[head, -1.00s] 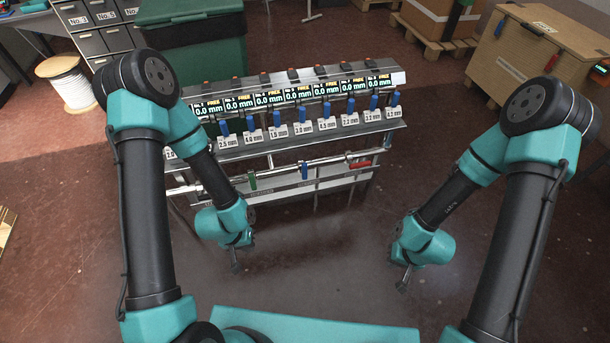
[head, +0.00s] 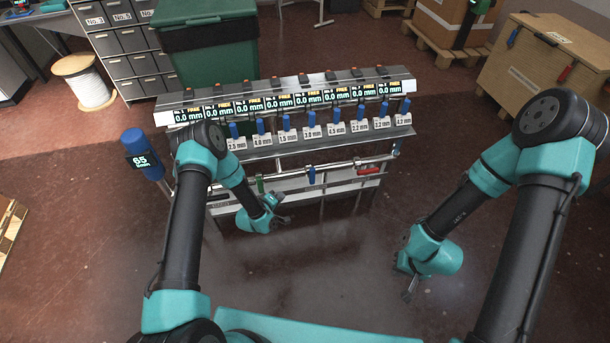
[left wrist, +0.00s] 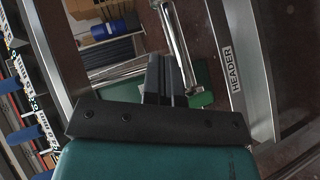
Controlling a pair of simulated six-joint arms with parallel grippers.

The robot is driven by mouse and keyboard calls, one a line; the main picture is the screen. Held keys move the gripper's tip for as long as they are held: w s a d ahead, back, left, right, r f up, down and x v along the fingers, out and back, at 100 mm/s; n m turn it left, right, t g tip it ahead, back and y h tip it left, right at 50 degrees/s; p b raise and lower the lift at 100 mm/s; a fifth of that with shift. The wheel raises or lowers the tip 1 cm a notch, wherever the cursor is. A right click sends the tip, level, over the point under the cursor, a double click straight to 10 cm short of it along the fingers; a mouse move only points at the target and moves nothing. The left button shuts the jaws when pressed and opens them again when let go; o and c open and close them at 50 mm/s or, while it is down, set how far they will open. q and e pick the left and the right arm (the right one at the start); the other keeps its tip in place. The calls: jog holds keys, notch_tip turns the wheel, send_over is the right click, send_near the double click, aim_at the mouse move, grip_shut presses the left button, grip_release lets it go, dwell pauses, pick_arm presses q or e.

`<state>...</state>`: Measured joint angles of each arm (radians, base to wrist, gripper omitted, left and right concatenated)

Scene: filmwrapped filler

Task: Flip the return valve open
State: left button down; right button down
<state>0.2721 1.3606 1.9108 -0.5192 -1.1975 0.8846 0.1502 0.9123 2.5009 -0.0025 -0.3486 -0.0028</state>
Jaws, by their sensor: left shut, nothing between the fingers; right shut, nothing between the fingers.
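A low pipe on the metal rack carries a green handle (head: 260,185), a blue handle (head: 311,175) and a red handle (head: 369,170). The small labels below them are too small to read in the head view, so I cannot tell which is the return valve. My left gripper (head: 286,218) is shut and empty, low in front of the rack, below the green and blue handles. In the left wrist view its fingers (left wrist: 165,80) are together beside a shiny pipe (left wrist: 177,45), with a HEADER label (left wrist: 227,68) to the right. My right gripper (head: 408,291) is shut and empty, low over the floor.
Above the pipe is a row of blue levers (head: 309,119) with millimetre displays (head: 279,100). A blue-topped post (head: 140,153) reading 65 stands left of the rack. A green bin (head: 208,50) is behind. The floor between my grippers is clear.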

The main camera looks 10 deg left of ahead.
pick_arm(q)
jog(key=shift+w+d+f+n+t+h, duration=0.1)
jog(key=shift+w+f+n+t+h, duration=0.15)
jog(key=shift+w+n+t, duration=0.35)
jog(key=shift+w+d+f+n+t+h, duration=0.2)
jog(key=shift+w+n+t+h, duration=0.2)
jog(key=shift+w+t, duration=0.25)
jog(key=shift+w+d+f+n+t+h, duration=0.1)
jog(key=shift+w+f+n+t+h, duration=0.15)
jog(key=shift+w+n+t, duration=0.35)
jog(key=shift+r, duration=0.1)
send_near(312, 176)
jog(key=w+a+r, duration=0.3)
jog(key=w, duration=0.2)
jog(key=d, duration=0.1)
jog(key=w+d, duration=0.2)
jog(key=d, duration=0.1)
jog(key=shift+d, duration=0.1)
jog(key=shift+r, duration=0.1)
